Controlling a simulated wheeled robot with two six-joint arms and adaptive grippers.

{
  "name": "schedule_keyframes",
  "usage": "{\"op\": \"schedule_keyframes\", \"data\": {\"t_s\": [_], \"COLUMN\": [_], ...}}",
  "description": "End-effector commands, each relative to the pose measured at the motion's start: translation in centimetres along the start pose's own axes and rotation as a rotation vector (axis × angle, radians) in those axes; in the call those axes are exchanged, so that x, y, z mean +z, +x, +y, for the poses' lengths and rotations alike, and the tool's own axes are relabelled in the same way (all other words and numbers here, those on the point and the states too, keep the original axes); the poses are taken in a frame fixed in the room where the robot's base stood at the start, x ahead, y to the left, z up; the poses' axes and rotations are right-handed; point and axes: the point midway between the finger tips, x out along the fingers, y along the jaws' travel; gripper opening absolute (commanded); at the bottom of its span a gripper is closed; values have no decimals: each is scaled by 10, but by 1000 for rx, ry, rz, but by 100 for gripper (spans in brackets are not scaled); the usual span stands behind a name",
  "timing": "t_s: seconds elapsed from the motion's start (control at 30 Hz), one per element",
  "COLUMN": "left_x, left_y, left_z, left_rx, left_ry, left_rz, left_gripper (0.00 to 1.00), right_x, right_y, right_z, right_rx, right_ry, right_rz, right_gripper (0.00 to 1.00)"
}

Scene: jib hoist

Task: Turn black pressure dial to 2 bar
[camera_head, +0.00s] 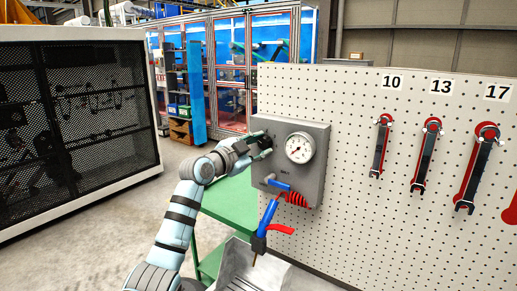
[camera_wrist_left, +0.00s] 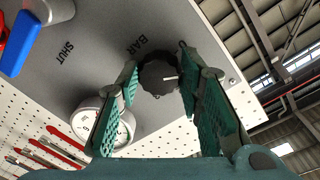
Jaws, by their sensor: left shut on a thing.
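The black pressure dial (camera_wrist_left: 157,79) is a ridged round knob with a white pointer mark, on a grey panel (camera_head: 316,133). In the left wrist view the fingers of my left gripper (camera_wrist_left: 160,72) stand on both sides of it, closed on it. In the head view my left gripper (camera_head: 264,144) is at the panel's left part and largely hides the dial. The label BAR shows beside the dial; its scale numbers are not readable. A round white gauge (camera_head: 300,147) sits to the right of the dial; it also shows in the left wrist view (camera_wrist_left: 104,128). Its reading is unclear.
Below the dial is a blue-handled valve (camera_head: 278,185) with a red coiled hose (camera_head: 293,198) and a blue air gun (camera_head: 267,218). A green table (camera_head: 230,204) stands beneath, left of the panel.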

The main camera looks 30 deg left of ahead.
Motion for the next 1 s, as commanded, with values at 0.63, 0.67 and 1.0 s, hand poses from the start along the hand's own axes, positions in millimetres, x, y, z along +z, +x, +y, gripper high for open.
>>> {"op": "schedule_keyframes", "data": {"t_s": [0.63,0.67,1.0], "left_x": [-2,-2,-3], "left_y": [0,0,0], "left_z": [-2,-2,-2], "left_rx": [2,2,3], "left_ry": [606,635,901], "left_rz": [-36,-38,-54], "left_gripper": [6,6,6], "right_x": [0,0,0], "right_y": [-1,-2,-3], "right_z": [0,0,0], "right_rx": [0,0,0], "right_ry": [0,0,0], "right_rz": [0,0,0], "right_gripper": [40,40,40]}}
